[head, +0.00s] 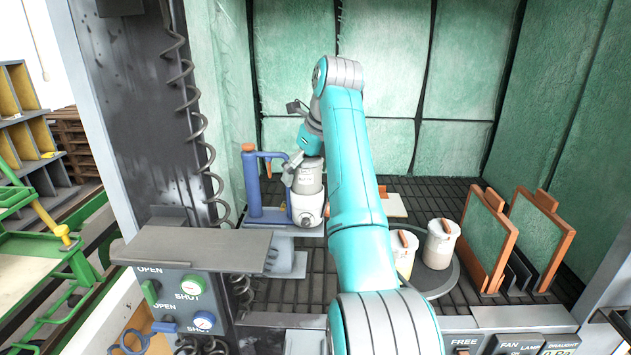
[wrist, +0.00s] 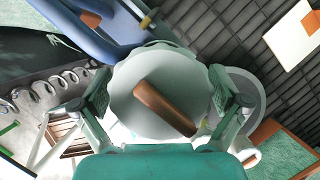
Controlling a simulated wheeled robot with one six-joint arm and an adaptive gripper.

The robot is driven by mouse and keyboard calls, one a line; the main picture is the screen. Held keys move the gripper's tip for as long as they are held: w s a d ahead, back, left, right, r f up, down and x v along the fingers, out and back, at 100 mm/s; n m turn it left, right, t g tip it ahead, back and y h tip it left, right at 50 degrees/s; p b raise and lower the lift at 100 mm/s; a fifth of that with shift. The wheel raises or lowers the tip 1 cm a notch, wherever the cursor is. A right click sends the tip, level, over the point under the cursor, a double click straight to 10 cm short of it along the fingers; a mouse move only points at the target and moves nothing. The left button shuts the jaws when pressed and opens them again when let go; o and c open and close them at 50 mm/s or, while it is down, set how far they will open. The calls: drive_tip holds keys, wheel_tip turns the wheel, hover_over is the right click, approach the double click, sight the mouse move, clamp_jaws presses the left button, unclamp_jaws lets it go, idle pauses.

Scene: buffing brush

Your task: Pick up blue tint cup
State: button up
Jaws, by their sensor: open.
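My gripper (wrist: 163,100) is open, with one finger on each side of a pale round cup (wrist: 135,115) in the wrist view. I cannot tell whether the fingers touch the cup. In the head view my gripper (head: 298,163) is at a grey labelled cup (head: 309,178), beside a blue stand (head: 252,185). Two pale cups stand on a round dark plate to the right: one yellowish (head: 403,256), one whitish (head: 441,245). No cup shows a clear blue colour; the contents are hard to see.
Brown-framed green panels (head: 486,235) stand at the right. A grey ledge (head: 195,248) and control panel (head: 185,305) are at the front left. A dark post with a coiled hose (head: 200,120) rises at left. Green walls close the back; the slatted floor (head: 440,195) has some free room.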

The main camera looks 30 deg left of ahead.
drive_tip(key=c, duration=1.3)
drive_tip(key=shift+r, duration=0.25)
